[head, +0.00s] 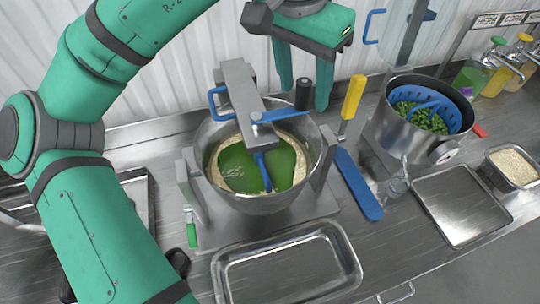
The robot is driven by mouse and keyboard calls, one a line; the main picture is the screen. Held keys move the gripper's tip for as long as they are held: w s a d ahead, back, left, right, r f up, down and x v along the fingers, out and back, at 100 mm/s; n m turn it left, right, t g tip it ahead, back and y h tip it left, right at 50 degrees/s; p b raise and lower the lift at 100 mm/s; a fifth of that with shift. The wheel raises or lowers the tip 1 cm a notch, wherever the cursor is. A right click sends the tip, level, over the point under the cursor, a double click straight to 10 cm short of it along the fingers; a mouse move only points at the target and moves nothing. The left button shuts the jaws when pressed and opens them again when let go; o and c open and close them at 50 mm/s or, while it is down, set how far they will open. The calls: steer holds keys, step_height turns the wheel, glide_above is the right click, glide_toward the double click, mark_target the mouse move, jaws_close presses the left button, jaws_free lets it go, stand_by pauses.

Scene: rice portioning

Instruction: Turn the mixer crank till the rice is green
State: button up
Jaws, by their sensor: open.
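The mixer bowl (212,183) is steel and sits in a metal frame. In it lies pale rice (287,134) around the edge, with a large bright green patch (232,166) in the middle. A blue paddle (263,172) reaches down into the green. The blue crank arm (281,114) lies across the top, pointing right, with an upright black handle (303,94) at its end. My gripper (305,97) is open and points down, with one green finger on each side of the black handle in the picture. I cannot tell whether either finger touches it.
An empty steel tray (287,292) lies in front of the mixer. A steel pot (385,137) with a blue basket of green bits stands farther right, near an empty tray (480,231), a rice container (517,184) and sauce bottles (497,66).

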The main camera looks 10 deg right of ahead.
steer(key=shift+w+f, duration=0.1)
steer(key=shift+f, duration=1.3)
steer(key=shift+a+r, duration=0.1)
steer(key=shift+r, duration=0.1)
steer(key=shift+r, duration=0.1)
steer(key=shift+r, duration=0.2)
steer(key=c, duration=1)
steer(key=shift+d, duration=0.2)
steer(key=shift+a+f, duration=0.1)
